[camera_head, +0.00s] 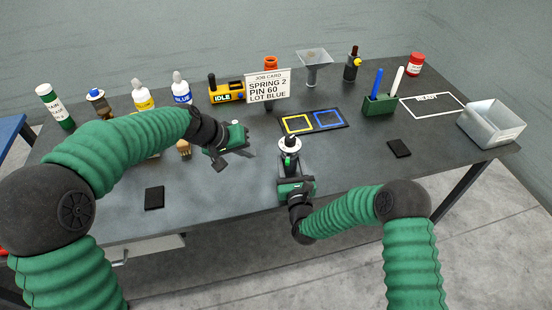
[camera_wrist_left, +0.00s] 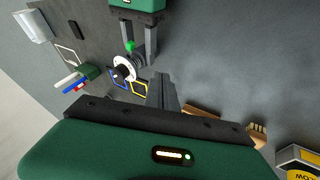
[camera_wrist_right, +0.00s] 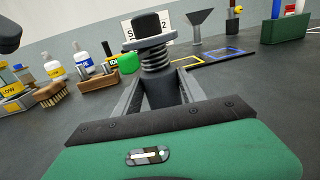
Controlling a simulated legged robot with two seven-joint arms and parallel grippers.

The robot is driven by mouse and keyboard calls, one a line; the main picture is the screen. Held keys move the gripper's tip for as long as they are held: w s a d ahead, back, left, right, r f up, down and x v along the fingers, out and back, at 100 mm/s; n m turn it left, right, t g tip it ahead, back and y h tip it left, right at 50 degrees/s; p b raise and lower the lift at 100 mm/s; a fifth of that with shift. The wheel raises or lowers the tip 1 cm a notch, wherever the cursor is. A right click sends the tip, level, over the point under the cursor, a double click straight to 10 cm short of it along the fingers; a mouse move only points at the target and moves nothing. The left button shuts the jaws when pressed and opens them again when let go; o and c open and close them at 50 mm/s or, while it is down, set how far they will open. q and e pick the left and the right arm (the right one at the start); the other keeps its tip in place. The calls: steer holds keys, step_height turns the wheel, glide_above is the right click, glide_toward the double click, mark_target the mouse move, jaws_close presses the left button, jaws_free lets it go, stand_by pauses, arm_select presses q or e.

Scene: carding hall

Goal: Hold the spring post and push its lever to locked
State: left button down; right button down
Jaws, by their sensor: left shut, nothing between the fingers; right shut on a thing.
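The spring post (camera_head: 289,145) has a black cap, a pale flange and a coil spring, and stands upright near the table's middle front. My right gripper (camera_head: 288,166) is shut on its dark lower body; the right wrist view shows the coil (camera_wrist_right: 156,60) above the fingers. The lever's green knob (camera_wrist_right: 128,63) sticks out left of the post in that view, and it also shows in the left wrist view (camera_wrist_left: 130,46). My left gripper (camera_head: 252,153) is shut and empty, a little left of the post and apart from it. The lever's lock state cannot be told.
A job card (camera_head: 268,85) stands behind the post, by the yellow and blue squares (camera_head: 314,122). Bottles, brushes and a yellow IDLE device (camera_head: 226,91) line the back left. A green pen holder (camera_head: 380,104) and metal bin (camera_head: 491,124) stand right. The front left is mostly clear.

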mark_target(288, 158)
steer(key=shift+a, duration=0.1)
arm_select(q)
steer(key=r+m, duration=0.1)
steer(key=a+r+m, duration=0.1)
steer(key=s+r+m+h, duration=0.1)
steer(key=shift+a+r+g, duration=0.1)
steer(key=shift+a+g, duration=0.1)
steer(key=shift+g, duration=0.2)
steer(key=w+d+f, duration=0.3)
steer(key=d+f, duration=0.5)
steer(key=d, duration=0.1)
